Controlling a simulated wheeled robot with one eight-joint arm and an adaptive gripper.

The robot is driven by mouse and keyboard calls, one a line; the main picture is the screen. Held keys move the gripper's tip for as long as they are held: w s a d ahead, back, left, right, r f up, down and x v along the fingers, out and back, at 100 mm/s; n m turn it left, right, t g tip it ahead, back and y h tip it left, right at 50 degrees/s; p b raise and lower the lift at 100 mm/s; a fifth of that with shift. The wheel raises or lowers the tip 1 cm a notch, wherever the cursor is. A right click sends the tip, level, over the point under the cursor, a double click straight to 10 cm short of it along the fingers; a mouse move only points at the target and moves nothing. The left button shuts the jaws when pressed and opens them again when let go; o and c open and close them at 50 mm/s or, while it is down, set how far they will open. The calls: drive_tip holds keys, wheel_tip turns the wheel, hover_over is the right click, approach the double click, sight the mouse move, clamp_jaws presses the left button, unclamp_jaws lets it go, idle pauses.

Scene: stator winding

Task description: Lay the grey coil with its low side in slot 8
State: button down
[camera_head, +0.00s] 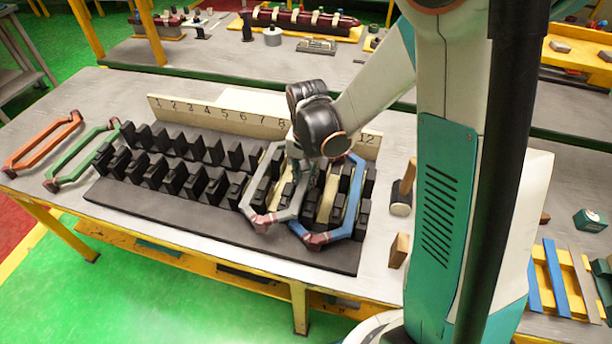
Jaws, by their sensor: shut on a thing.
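The grey coil (251,190), with dark reddish ends, is at the right half of the black slotted stator block (190,222). My gripper (301,176) is shut on its right side, and the arm hides part of the hold. The coil's left side lies along the block's teeth; I cannot tell how deep it sits or in which slot. The blue coil (351,204) lies just right of it on the block, and their near ends are close together. The number board (205,113) behind shows 1 to 8 and 12; my gripper hides the numbers between.
An orange coil (43,143) and a green coil (76,166) lie on the table at the left. A mallet (402,197) and a wooden block (399,250) stand right of the stator block, near my arm. The block's left slots are empty.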

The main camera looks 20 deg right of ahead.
drive_tip(key=shift+s+f+b, duration=0.1)
drive_tip(key=shift+f+b, duration=0.45)
drive_tip(key=shift+f, duration=0.1)
idle(0.4)
drive_tip(key=c, duration=1.4)
unclamp_jaws()
drive_tip(key=shift+o, duration=0.2)
drive_tip(key=shift+r+p, duration=0.6)
drive_tip(key=shift+r, duration=0.3)
drive_tip(key=shift+r+p, duration=2.55)
drive_tip(key=shift+r, duration=1.15)
wheel_tip(320, 180, up, 12)
